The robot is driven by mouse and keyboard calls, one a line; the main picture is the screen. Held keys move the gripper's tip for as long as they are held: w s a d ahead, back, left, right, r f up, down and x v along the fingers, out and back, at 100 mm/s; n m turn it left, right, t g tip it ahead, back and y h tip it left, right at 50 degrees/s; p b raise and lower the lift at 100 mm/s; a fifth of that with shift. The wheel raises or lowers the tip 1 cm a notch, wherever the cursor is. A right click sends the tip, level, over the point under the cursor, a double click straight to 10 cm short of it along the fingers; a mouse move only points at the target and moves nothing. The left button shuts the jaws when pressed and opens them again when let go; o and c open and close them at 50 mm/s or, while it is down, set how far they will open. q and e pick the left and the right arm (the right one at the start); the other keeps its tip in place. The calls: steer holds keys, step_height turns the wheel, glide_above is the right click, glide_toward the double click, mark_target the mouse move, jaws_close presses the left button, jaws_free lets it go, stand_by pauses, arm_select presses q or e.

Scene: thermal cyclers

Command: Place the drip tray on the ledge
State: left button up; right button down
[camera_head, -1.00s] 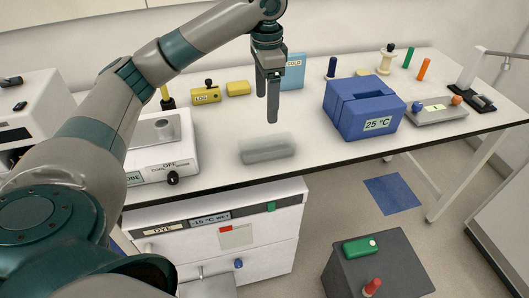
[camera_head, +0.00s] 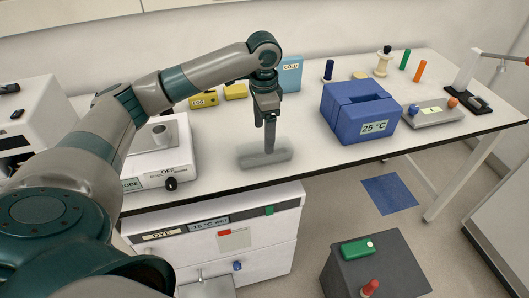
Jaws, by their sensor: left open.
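A low, pale grey, see-through piece (camera_head: 264,158), which looks like the drip tray, lies on the white bench near its front edge. My left gripper (camera_head: 270,150) points down at it, open. Its fingers overlap one another in this view, and the tips are at the piece's middle. I cannot tell whether they touch it. A flat grey shelf (camera_head: 208,286), which may be the ledge, juts out below a small tap on the white cabinet under the bench. It is cut off by the picture's bottom edge. My right gripper is not in view.
A blue 25 °C box (camera_head: 345,125) stands right of the gripper. A white device with an OFF label (camera_head: 150,165) stands left. Yellow blocks (camera_head: 235,91) and a COLD block (camera_head: 292,75) stand behind. A dark grey box (camera_head: 385,270) is on the floor. The bench between the piece and the blue box is clear.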

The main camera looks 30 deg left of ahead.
arm_select(q)
step_height(320, 180, down, 2)
steer(key=shift+f, duration=0.6)
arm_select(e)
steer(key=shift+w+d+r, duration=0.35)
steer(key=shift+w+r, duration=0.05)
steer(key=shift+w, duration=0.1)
arm_select(q)
steer(key=shift+p, duration=0.3)
steer(key=shift+f+p, duration=0.4)
steer(key=shift+f, duration=0.15)
step_height(320, 180, down, 3)
steer(key=shift+w+f+p, duration=0.1)
steer(key=shift+w+p, duration=0.05)
steer(key=shift+p, duration=0.5)
steer(key=shift+f, duration=0.45)
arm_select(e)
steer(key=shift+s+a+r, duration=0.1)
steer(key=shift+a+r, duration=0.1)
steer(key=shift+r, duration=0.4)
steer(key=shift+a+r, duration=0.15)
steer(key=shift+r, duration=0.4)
